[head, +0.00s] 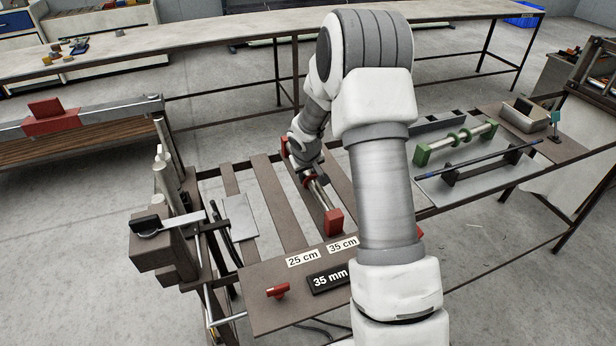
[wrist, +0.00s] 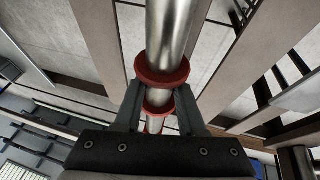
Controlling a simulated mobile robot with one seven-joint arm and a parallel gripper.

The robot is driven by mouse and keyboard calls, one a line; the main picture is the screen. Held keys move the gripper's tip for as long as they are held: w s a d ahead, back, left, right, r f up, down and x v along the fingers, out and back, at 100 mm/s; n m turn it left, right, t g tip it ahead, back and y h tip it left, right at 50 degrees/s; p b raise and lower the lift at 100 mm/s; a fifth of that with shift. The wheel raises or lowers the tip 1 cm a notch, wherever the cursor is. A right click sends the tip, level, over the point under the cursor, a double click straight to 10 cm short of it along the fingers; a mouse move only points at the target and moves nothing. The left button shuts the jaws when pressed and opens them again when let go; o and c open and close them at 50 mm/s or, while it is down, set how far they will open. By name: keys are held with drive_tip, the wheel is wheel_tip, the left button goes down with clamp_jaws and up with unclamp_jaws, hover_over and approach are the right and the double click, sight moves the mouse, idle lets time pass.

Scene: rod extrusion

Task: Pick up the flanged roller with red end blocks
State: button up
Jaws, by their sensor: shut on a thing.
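The flanged roller with red end blocks lies on the slatted rack, with its near red end block (head: 334,222) in clear view. Its far red end (head: 285,148) shows partly beside my wrist. My gripper (head: 316,182) is low over the roller's middle. In the wrist view the roller (wrist: 172,25) is a shiny metal rod with red flanges (wrist: 161,68). It passes between the two fingers of my gripper (wrist: 161,90), which are shut on it near the flanges. My arm hides part of the rack. I cannot tell whether the roller is clear of the slats.
A green-ended roller (head: 455,143) and a dark rod on stands (head: 488,163) lie on the right. A clamp-like fixture (head: 160,235) stands on the left. Labels and a red handle (head: 278,291) are at the rack's front. A long bench (head: 230,38) spans the back.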

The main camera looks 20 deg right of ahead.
clamp_jaws()
idle(0.3)
drive_tip(key=shift+w+r, duration=0.1)
drive_tip(key=shift+r, duration=0.1)
idle(0.7)
